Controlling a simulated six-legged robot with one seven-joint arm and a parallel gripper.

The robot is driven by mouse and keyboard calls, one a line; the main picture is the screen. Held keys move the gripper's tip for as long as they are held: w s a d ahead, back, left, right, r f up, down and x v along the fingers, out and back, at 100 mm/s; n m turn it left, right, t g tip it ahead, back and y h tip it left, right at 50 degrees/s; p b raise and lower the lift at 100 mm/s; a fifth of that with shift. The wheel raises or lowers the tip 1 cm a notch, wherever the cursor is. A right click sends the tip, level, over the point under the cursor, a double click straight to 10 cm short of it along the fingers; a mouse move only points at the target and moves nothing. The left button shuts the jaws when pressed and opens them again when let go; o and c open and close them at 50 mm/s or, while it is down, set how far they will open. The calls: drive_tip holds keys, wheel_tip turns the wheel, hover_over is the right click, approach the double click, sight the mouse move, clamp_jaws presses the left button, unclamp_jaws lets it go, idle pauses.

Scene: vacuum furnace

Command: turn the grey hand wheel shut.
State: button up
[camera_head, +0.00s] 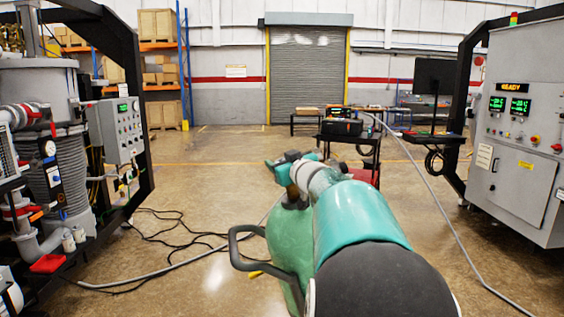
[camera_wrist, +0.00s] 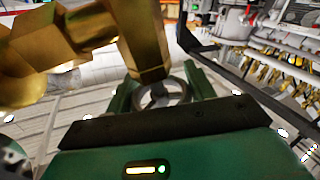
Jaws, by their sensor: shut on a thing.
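The grey hand wheel (camera_wrist: 177,89) shows in the wrist view as a small spoked ring at the end of a brass valve body (camera_wrist: 85,35). My gripper (camera_wrist: 160,84) has its green fingers on both sides of the wheel and is shut on it. Part of the wheel is hidden behind the brass body and the dark edge of my gripper. In the head view a green gas cylinder (camera_head: 284,245) stands upright just left of my arm. My arm covers much of it, and the wheel cannot be made out there.
A dark handle (camera_head: 240,247) sticks out left of the cylinder. Black cables (camera_head: 185,235) and grey hoses lie on the floor. A grey control cabinet (camera_head: 520,130) stands at right, furnace equipment (camera_head: 60,150) at left. A cart (camera_head: 345,135) stands behind. The floor between is mostly open.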

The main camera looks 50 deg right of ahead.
drive_tip(key=shift+w+r+m+h, duration=0.1)
drive_tip(key=shift+m+h, duration=0.2)
drive_tip(key=shift+h, duration=0.3)
drive_tip(key=shift+d+r+m+g+h, duration=0.15)
drive_tip(key=shift+m+g+h, duration=0.8)
drive_tip(key=shift+h, duration=0.55)
drive_tip(key=shift+m+g+h, duration=0.35)
drive_tip(key=shift+m+h, duration=0.1)
drive_tip(key=shift+h, duration=0.15)
drive_tip(key=shift+s+d+m+g+h, duration=0.1)
drive_tip(key=shift+s+m+g+h, duration=0.15)
drive_tip(key=shift+m+g+h, duration=0.2)
drive_tip(key=o, duration=1)
drive_tip(key=shift+s, duration=0.15)
drive_tip(key=v, duration=1.3)
drive_tip(key=shift+a+f, duration=0.3)
drive_tip(key=shift+s, duration=0.15)
